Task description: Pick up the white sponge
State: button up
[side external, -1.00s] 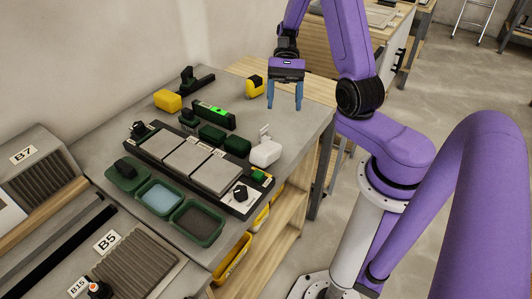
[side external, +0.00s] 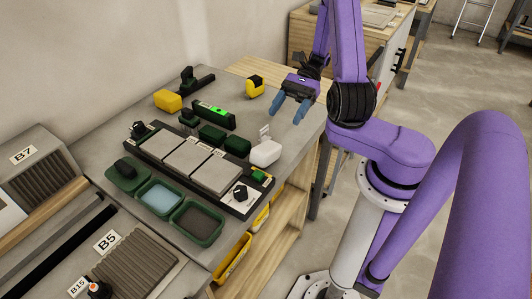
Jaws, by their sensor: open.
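The white sponge (side external: 265,153) is a small rounded block lying on the grey bench, near its right edge. It sits beside the right end of the dark tray that holds the tiles, with dark green blocks to its left. My gripper (side external: 291,109) has blue fingers, open and empty. It is tilted and hangs above the bench, up and to the right of the sponge in the picture, apart from it.
Dark green blocks (side external: 237,146) and a green level (side external: 214,115) lie close to the sponge. A small white stand (side external: 265,132) is just behind it. A yellow tape measure (side external: 255,86) and a yellow block (side external: 168,100) stand farther back. A tile tray (side external: 237,209) is in front.

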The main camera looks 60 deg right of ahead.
aim_at(267, 147)
jog(key=x, duration=0.7)
jog(key=shift+s+f+x, duration=0.1)
jog(key=shift+x, duration=1.2)
jog(key=shift+s+f+x, duration=0.1)
jog(key=shift+x, duration=1.2)
jog(key=shift+d, duration=0.15)
jog(key=c, duration=0.8)
jog(key=shift+r, duration=0.15)
